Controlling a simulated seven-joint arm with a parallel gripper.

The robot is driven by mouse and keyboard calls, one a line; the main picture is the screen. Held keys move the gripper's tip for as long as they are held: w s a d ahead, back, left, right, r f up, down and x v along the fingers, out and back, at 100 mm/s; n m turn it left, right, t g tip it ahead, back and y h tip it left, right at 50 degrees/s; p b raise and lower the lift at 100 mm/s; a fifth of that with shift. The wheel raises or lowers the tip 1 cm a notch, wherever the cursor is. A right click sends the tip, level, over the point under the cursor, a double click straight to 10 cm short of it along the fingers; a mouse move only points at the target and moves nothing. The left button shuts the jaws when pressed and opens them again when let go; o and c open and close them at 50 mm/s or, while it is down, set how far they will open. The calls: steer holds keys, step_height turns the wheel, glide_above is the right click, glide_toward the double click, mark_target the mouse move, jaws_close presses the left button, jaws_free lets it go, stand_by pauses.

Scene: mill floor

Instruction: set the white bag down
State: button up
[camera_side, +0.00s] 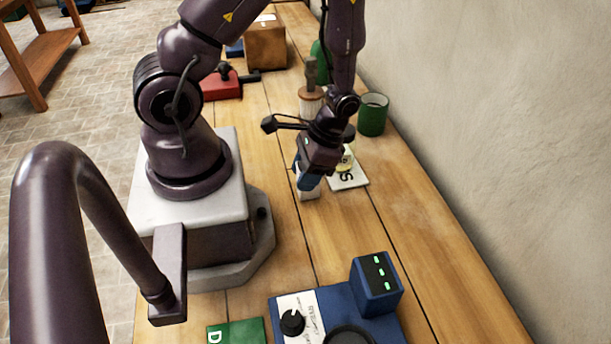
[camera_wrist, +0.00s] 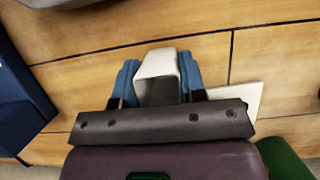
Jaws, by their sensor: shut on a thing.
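The white bag (camera_wrist: 157,66) is between the two blue fingers of my gripper (camera_wrist: 160,82) in the wrist view, and the fingers are shut on it. In the side view, my gripper (camera_side: 307,176) points down over the middle of the wooden bench, and the lower part of the white bag (camera_side: 308,193) shows beneath it. The bag is low, at or just above the planks; I cannot tell whether it touches them. Most of the bag is hidden by my gripper in the side view.
A white card with a letter (camera_side: 349,182) lies just right of the bag, with a small jar on it. A green cup (camera_side: 373,115) and a brush (camera_side: 311,102) stand behind. A blue device (camera_side: 376,284) and green card (camera_side: 236,332) are in front. Bare planks (camera_side: 320,240) lie between.

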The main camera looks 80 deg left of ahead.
step_height(320, 180, up, 9)
steer(key=shift+r, duration=0.2)
step_height(320, 180, up, 8)
steer(key=w+a+m+t+y, duration=0.2)
steer(key=w+a+m, duration=0.4)
steer(key=a+m, duration=0.35)
steer(key=w+a+m+t+y, duration=0.3)
steer(key=w+a+m, duration=0.2)
steer(key=a+m, duration=0.45)
steer(key=shift+n+h, duration=0.3)
steer(key=shift+n, duration=0.2)
steer(key=w+a+f, duration=0.3)
steer(key=f, duration=0.1)
steer(key=w+a+f, duration=0.3)
steer(key=w+f, duration=0.1)
steer(key=f, duration=0.1)
steer(key=w+a+f, duration=0.3)
steer(key=a+f, duration=0.1)
steer(key=f, duration=0.1)
steer(key=shift+w, duration=0.15)
steer(key=shift+w+a+f, duration=0.1)
steer(key=shift+a+f, duration=0.05)
steer(key=shift+f, duration=0.8)
steer(key=shift+w+a+f, duration=0.1)
steer(key=shift+f, duration=0.8)
